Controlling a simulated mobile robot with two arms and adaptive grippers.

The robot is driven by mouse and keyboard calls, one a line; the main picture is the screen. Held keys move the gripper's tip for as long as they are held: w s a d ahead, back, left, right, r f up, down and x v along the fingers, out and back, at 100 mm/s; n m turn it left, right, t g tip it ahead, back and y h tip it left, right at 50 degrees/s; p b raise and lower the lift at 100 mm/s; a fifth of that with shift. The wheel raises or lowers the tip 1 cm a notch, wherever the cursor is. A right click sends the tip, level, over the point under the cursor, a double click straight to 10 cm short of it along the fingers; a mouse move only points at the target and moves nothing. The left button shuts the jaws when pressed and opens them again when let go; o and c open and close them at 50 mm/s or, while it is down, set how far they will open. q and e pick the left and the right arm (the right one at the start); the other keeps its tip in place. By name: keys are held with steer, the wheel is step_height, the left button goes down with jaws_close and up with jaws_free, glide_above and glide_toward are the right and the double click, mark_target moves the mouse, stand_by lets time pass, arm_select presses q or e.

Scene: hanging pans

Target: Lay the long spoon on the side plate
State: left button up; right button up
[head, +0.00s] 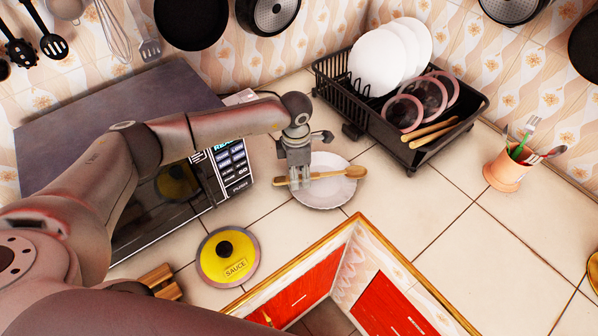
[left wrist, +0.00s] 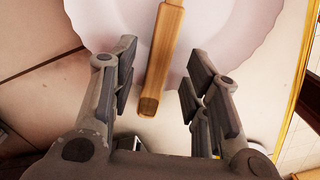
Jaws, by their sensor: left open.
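The long wooden spoon (head: 355,172) lies across the white side plate (head: 322,200), its bowl toward the right and its handle end past the plate's left rim. In the left wrist view the spoon's handle (left wrist: 163,50) runs over the plate (left wrist: 225,45) and ends between my left fingers. My left gripper (head: 299,180) is above the plate at the handle; in the left wrist view its fingers (left wrist: 158,90) are apart, with gaps on both sides of the handle. The spoon's middle is partly hidden by the gripper in the head view. My right gripper is not in view.
A black dish rack (head: 400,147) with plates stands behind right. A microwave (head: 228,172) is left of the plate. A yellow sauce lid (head: 226,257) lies in front. An orange utensil pot (head: 505,170) stands at right. Pans hang on the wall. The counter has an opening in front.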

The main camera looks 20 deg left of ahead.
arm_select(q)
steer(key=shift+r, duration=0.1)
step_height(320, 180, up, 12)
steer(key=shift+a, duration=0.2)
steer(key=shift+s, duration=0.15)
